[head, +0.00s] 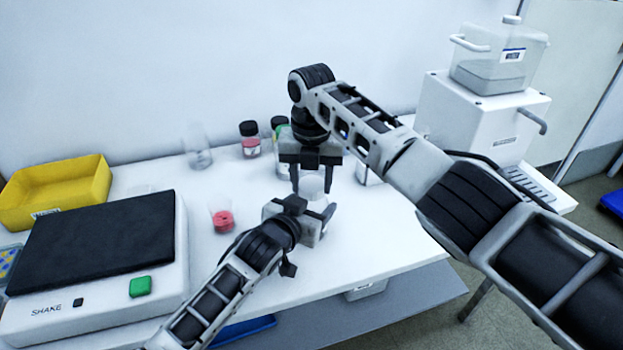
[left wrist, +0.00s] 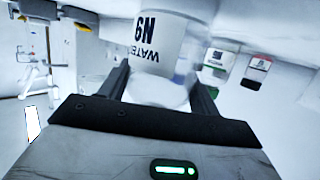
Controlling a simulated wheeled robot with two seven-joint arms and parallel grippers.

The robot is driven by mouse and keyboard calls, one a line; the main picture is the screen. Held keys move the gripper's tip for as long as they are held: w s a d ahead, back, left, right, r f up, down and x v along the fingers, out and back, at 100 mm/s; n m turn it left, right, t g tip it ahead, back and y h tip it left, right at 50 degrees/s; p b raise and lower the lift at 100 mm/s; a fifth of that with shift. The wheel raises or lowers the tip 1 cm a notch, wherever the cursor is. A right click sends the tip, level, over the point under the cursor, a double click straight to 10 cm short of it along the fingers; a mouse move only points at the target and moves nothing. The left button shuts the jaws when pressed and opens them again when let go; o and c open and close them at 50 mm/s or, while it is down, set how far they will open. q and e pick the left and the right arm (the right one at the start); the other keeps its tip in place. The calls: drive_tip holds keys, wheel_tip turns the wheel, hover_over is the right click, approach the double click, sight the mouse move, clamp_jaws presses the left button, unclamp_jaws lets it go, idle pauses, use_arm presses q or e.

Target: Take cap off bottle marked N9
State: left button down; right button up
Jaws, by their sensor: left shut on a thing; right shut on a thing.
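The bottle marked N9, a pale bottle with a white "N9 WATER" label (left wrist: 158,42), appears upside down in the left wrist view, between my left fingers. In the head view its pale upper part (head: 312,187) shows between the two grippers. My left gripper (head: 315,214) is shut on the bottle from the front; its fingers also show in the left wrist view (left wrist: 162,90). My right gripper (head: 312,172) points down over the bottle's top and is shut on the cap, which is mostly hidden by the fingers. I cannot tell whether the cap is still seated.
Black-capped bottles (head: 250,139) and a clear glass vessel (head: 198,150) stand behind on the white table (head: 365,235). A beaker with red contents (head: 222,217) stands left of my left gripper. A shaker (head: 95,255) and yellow tray (head: 55,190) fill the left side.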

sight(312, 184)
drive_tip(key=shift+r, duration=0.15)
idle(0.6)
drive_tip(key=shift+r, duration=1)
drive_tip(key=shift+r, duration=2)
use_arm(q)
drive_tip(key=shift+c, duration=1.3)
unclamp_jaws()
